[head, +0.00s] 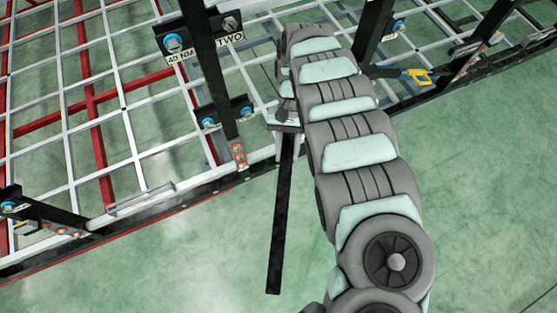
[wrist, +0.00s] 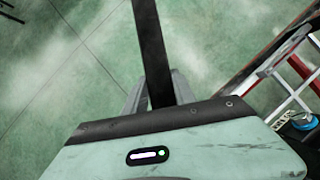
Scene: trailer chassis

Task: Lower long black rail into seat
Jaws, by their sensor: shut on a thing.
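The long black rail (head: 281,215) hangs from my gripper (head: 285,125) in the head view, its free end toward the bottom of the picture over the green floor. My gripper is shut on the rail near its upper end in that view. In the wrist view the rail (wrist: 153,50) runs up out of the picture from between the grey fingers (wrist: 152,92). The far end of the rail is cut off there. I cannot tell which part of the chassis is the seat. The rail looks apart from the chassis edge in the head view.
The chassis grid (head: 125,110) of white and red bars fills the upper left. Black posts (head: 208,75) rise from it, one beside my arm. Black brackets with blue-ringed bolts (head: 173,43) sit along it. A yellow tool (head: 415,76) lies at the right. Green floor is open below.

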